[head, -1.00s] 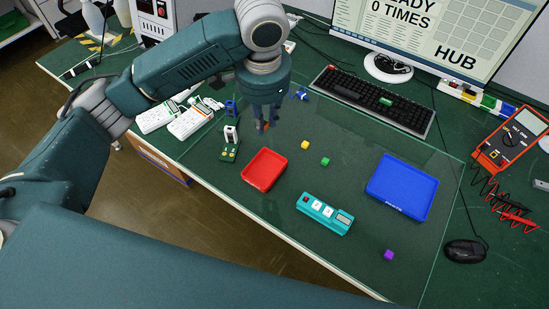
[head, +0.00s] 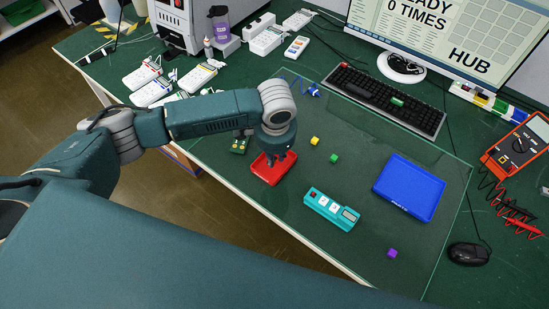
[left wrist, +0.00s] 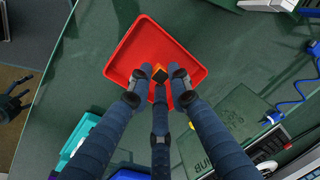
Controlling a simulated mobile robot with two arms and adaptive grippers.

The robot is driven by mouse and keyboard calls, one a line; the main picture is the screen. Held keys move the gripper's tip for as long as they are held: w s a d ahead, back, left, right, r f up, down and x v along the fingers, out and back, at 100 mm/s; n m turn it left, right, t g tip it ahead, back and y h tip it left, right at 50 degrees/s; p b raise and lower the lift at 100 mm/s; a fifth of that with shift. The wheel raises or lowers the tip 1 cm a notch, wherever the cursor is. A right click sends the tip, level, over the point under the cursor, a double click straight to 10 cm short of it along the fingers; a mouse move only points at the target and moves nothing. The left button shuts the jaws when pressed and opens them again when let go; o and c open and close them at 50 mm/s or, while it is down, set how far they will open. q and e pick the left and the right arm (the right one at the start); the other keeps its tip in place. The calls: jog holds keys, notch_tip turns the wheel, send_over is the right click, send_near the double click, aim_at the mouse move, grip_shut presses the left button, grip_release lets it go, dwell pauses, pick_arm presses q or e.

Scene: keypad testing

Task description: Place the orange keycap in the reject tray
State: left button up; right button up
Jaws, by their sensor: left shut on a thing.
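The red tray (head: 262,173) lies on the glass mat, left of the turquoise keypad tester (head: 332,209). It is likely the reject tray, though I read no label on it. My left gripper (head: 277,160) points down over this tray. In the left wrist view the orange keycap (left wrist: 159,73) shows at the fingertips of my left gripper (left wrist: 160,86), which is shut on it, with the red tray (left wrist: 134,50) beneath. The fingers hide part of the keycap.
A blue tray (head: 410,187) lies to the right. Yellow (head: 315,141), green (head: 334,158) and purple (head: 392,253) keycaps lie loose on the mat. A keyboard (head: 385,99) stands at the back.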

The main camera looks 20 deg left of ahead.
pick_arm(q)
jog(key=shift+f, duration=1)
jog(key=o, duration=0.5)
jog(key=shift+f, duration=0.15)
jog(key=shift+c, duration=0.2)
notch_tip(320, 180, up, 12)
jog(key=s, duration=0.1)
jog(key=shift+s+d, duration=0.4)
